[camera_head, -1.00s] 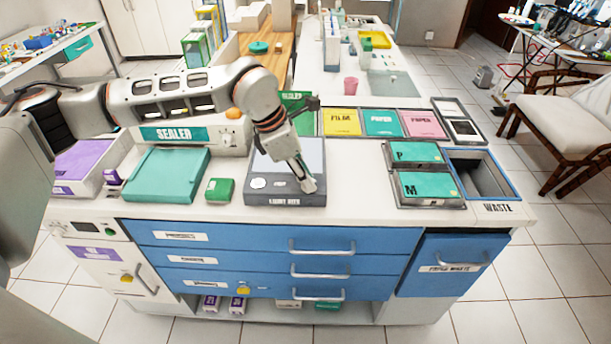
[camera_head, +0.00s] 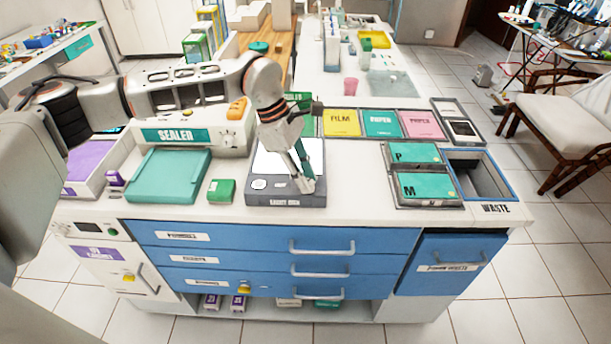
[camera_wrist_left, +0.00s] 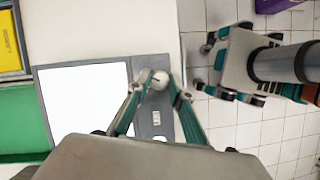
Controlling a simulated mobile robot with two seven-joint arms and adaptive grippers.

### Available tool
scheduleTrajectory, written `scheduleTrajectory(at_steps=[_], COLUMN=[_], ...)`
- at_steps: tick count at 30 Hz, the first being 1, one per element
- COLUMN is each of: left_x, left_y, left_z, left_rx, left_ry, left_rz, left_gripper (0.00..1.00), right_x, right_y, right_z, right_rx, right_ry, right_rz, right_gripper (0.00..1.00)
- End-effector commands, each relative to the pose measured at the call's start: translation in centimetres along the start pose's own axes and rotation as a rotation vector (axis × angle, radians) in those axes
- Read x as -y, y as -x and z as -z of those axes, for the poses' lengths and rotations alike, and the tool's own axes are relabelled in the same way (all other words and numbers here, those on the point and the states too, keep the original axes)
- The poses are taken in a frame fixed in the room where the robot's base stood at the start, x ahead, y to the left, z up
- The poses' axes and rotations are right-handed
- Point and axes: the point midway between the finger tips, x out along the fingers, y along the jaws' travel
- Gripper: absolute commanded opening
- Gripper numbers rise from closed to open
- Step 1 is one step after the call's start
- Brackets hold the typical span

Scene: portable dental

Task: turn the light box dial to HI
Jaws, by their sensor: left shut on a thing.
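The light box (camera_head: 285,199) is a dark grey box with a screen, near the front edge of the counter. Its screen (camera_head: 274,160) glows white, and it also shows bright in the left wrist view (camera_wrist_left: 85,100). The dial (camera_wrist_left: 158,80) is a small pale round knob on the grey strip beside the screen. My left gripper (camera_head: 307,187) points down at the right front of the light box, hiding the dial in the head view. In the left wrist view its fingers (camera_wrist_left: 157,88) are shut on the dial, one on each side. The dial's setting is too small to read. My right gripper is not in view.
A green box (camera_head: 221,190) and a teal-lidded sealer (camera_head: 168,176) stand left of the light box. Film and paper bins (camera_head: 341,122) lie behind to the right. P and M trays (camera_head: 430,187) and a waste bin (camera_head: 482,180) are on the right.

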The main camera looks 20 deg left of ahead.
Motion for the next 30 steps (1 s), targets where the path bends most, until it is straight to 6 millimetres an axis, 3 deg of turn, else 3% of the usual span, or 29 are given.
scheduleTrajectory(at_steps=[9, 10, 11, 23, 30], left_x=[0.0, 0.0, 0.0, 0.0, -0.1], left_y=[-0.1, -0.1, -0.1, 0.2, 3.6], left_z=[0.0, 0.0, 0.0, 0.0, 0.0], left_rx=[0.0, 0.0, 0.0, 0.0, 0.0], left_ry=[-0.002, -0.002, -0.002, 0.0, 0.0], left_rz=[0.001, 0.001, 0.001, -0.001, -0.004], left_gripper=[0.0, 0.29, 0.37, 0.38, 0.38], right_x=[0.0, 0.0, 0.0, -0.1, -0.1], right_y=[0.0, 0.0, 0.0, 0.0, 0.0], right_z=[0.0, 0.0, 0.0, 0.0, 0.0], right_rx=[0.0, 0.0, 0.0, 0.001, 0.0], right_ry=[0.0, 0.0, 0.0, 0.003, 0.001], right_rz=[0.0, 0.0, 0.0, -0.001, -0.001], right_gripper=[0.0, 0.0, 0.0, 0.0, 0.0])
